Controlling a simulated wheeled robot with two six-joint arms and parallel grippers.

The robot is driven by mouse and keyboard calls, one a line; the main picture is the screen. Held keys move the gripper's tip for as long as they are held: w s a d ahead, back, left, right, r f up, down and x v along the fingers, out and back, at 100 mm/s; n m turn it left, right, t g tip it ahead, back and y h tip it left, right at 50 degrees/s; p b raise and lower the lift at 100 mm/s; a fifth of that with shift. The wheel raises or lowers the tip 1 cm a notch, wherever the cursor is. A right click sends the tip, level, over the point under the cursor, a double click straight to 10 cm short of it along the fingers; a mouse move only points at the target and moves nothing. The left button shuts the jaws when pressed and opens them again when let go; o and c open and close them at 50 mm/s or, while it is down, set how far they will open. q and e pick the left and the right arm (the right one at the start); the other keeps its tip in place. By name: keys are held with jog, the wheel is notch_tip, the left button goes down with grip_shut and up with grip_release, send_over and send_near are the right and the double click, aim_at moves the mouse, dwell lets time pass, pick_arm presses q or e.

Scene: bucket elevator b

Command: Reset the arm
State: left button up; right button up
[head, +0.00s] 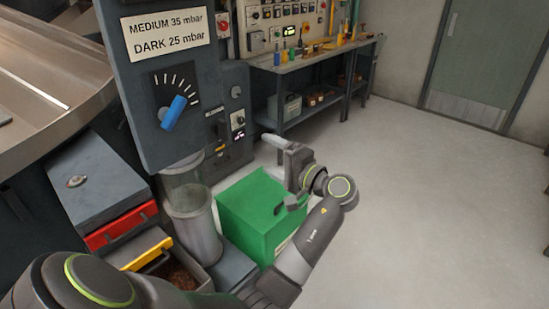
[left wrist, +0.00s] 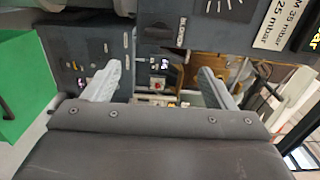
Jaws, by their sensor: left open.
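My left arm (head: 318,228) comes in from the bottom left and bends up over the floor. Its left gripper (head: 272,157) is in the air by the green box (head: 255,215), pointing toward the grey machine panel. In the left wrist view its two pale fingers (left wrist: 160,76) stand wide apart with nothing between them. The green box also shows at the left edge of the wrist view (left wrist: 28,85), beside the gripper. My right gripper is not in view.
A panel with a blue-handled dial (head: 173,112) stands left of the gripper, above a clear cylinder (head: 192,220). A red drawer front (head: 120,227) and a yellow handle (head: 148,253) are lower left. A workbench (head: 315,62) is behind. The floor (head: 420,190) at right is clear.

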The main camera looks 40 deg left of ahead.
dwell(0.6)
pick_arm(q)
notch_tip(320, 180, down, 31)
jog(key=m+t+h, duration=0.4)
jog(key=m+h, duration=0.3)
jog(key=s+f+h, duration=0.3)
jog(key=s+f, duration=0.3)
jog(key=f, duration=0.6)
jog(key=s+d+f+n+g+h, duration=0.2)
jog(key=s+f, duration=0.6)
jog(key=s, duration=0.2)
jog(key=s+d+f+n+g+h, duration=0.1)
jog(key=s+d+f+h, duration=0.15)
jog(key=s+f, duration=0.6)
jog(key=s+f+n+g+h, duration=0.1)
jog(key=s+f+n, duration=0.2)
jog(key=s, duration=0.8)
jog(key=s+f+n+g+h, duration=0.1)
jog(key=s+f+n, duration=0.2)
jog(key=s, duration=0.9)
jog(key=shift+d, duration=0.15)
